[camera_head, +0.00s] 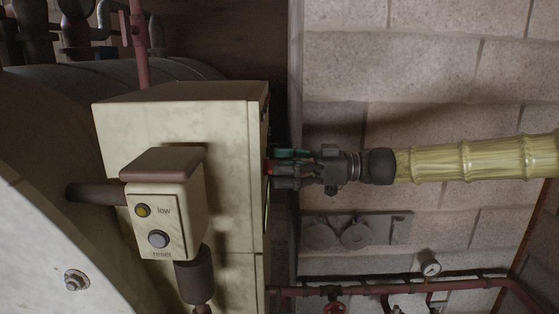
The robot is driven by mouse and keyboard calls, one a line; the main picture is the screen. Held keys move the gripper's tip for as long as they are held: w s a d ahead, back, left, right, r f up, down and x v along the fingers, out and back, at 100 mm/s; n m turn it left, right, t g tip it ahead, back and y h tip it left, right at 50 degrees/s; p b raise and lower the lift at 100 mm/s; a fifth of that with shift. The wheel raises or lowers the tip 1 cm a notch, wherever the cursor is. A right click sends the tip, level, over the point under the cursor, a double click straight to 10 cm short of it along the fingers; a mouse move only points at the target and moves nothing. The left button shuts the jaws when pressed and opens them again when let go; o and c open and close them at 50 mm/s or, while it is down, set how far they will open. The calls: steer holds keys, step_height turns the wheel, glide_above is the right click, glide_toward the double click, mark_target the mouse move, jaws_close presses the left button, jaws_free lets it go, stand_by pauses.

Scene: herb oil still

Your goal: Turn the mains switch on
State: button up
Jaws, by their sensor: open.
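My gripper (278,168) reaches in from the right, its dark fingers pointing left at the right side of a cream cabinet (228,155). It is open. Its fingertips are at or very close to that side face; I cannot tell if they touch. A small red part (268,167) shows at the fingertips, against the cabinet side. It may be the mains switch, but most of it is hidden and its position cannot be read.
A smaller cream box (165,210) with a yellow lamp marked low and a grey button marked reset stands in front of the cabinet. A block wall (430,70) is behind. Red pipes with a gauge (431,268) and a red valve wheel (334,307) run below my arm.

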steer(key=shift+a, duration=0.25)
steer(key=c, duration=1)
